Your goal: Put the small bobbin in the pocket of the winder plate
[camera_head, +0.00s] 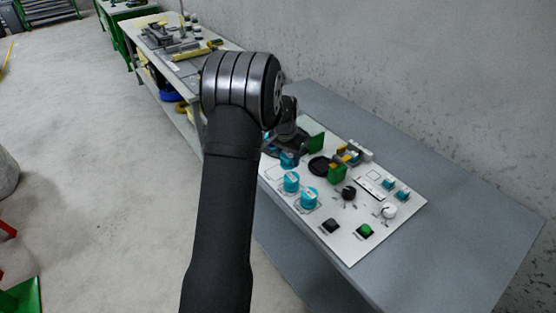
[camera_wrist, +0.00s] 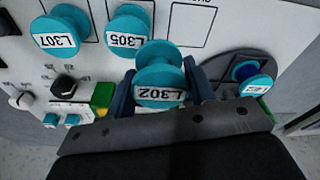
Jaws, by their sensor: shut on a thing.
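My gripper (camera_wrist: 160,78) is shut on a teal bobbin (camera_wrist: 160,57) labelled L302, with one dark finger on each side of it. In the head view my gripper (camera_head: 288,149) is at the far left part of the white board, holding this bobbin (camera_head: 288,161), partly hidden. A dark grey rounded plate (camera_wrist: 222,66), likely the winder plate, lies right of the gripper in the wrist view. On it are a blue round part (camera_wrist: 245,72) and a smaller teal piece (camera_wrist: 257,86) with a white label. I cannot make out an empty pocket.
Teal bobbins labelled L305 (camera_wrist: 128,28) and L307 (camera_wrist: 66,30) stand on the white board (camera_head: 350,245). An outlined square (camera_wrist: 190,22) beside L305 is empty. Knobs (camera_head: 348,192), switches (camera_head: 365,231) and green blocks (camera_head: 337,173) stand up from the board. The grey table right of it is clear.

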